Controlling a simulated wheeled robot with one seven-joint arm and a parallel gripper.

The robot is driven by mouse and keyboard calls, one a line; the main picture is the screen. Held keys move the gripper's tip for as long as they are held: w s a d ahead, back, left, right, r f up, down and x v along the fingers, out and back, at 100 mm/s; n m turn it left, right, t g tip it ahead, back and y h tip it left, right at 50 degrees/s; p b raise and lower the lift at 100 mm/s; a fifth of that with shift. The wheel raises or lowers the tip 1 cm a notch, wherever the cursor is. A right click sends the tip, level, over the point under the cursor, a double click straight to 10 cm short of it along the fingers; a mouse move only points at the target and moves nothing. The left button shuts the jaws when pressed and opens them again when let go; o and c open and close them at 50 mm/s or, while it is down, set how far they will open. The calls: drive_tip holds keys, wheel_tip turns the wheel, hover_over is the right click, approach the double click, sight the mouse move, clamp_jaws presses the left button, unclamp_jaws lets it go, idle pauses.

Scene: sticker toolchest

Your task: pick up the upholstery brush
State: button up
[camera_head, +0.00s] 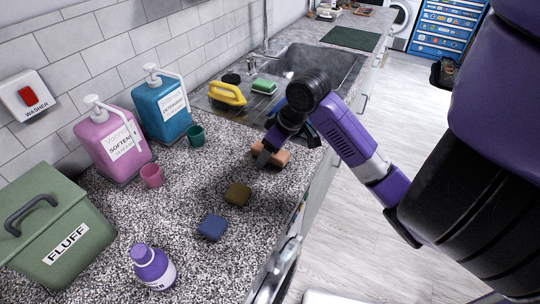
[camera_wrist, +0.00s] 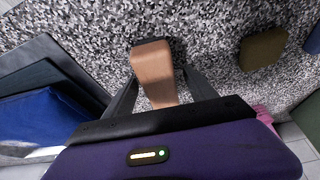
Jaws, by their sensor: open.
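A tan wooden brush (camera_head: 271,153) with a dark edge, which I take for the upholstery brush, lies on the speckled counter. It also shows in the wrist view (camera_wrist: 153,70), its long body running down between my fingers. My gripper (camera_head: 268,150) is over the brush, pointing down. In the wrist view my gripper (camera_wrist: 158,80) is open, with one finger on each side of the brush. The lower part of the brush is hidden by my gripper's body. I cannot tell whether the fingers touch it.
An olive sponge (camera_head: 238,193) and a blue sponge (camera_head: 212,227) lie nearer on the counter. A pink cup (camera_head: 151,175), a green cup (camera_head: 195,135) and two dispensers stand left. The counter's front edge is close right.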

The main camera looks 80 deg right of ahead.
idle(0.3)
clamp_jaws()
drive_tip(key=shift+r, duration=0.1)
drive_tip(key=shift+r+p, duration=0.45)
drive_tip(key=shift+p, duration=0.05)
wheel_tip(320, 180, up, 19)
drive_tip(key=p, duration=0.2)
drive_tip(key=shift+r, duration=0.2)
